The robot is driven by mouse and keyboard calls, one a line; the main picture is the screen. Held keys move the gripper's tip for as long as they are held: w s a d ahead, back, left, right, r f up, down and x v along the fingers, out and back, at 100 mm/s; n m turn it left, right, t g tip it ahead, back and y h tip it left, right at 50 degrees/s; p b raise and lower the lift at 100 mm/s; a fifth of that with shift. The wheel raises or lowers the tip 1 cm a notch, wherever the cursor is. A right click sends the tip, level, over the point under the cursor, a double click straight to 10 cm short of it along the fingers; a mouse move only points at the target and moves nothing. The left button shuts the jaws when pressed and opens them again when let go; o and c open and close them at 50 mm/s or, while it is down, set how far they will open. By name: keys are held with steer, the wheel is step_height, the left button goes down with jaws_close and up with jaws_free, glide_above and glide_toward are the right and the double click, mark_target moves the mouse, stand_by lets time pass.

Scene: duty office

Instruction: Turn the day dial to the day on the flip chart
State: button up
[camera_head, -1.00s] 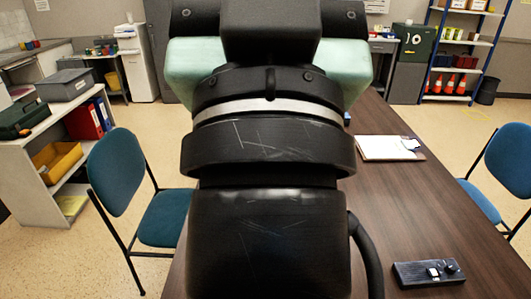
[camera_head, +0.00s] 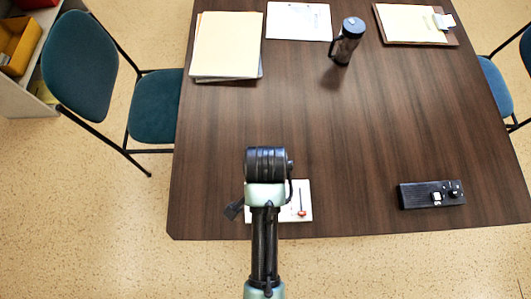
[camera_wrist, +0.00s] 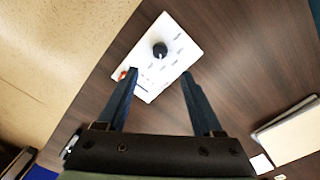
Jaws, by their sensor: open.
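A white panel (camera_wrist: 182,48) with a round black knob (camera_wrist: 160,50) lies on the dark table. Small grey marks surround the knob, too small to read. A red-tipped part (camera_wrist: 124,75) sits at one corner of the panel. In the head view the panel (camera_head: 300,188) is partly covered by my arm, near the table's front edge. My gripper (camera_wrist: 160,73) is open and empty above the panel, its two fingertips apart, with the knob beyond them in the picture. I see no flip chart.
A black box with switches (camera_head: 415,197) lies to the right on the table (camera_head: 350,130). A dark bottle (camera_head: 346,42), a paper stack (camera_head: 228,45), a white sheet (camera_head: 299,20) and a clipboard (camera_head: 415,24) are at the back. Blue chairs (camera_head: 155,105) flank the table.

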step_height(320, 180, down, 12)
steer(key=shift+r, duration=0.25)
jaws_close()
stand_by(0.4)
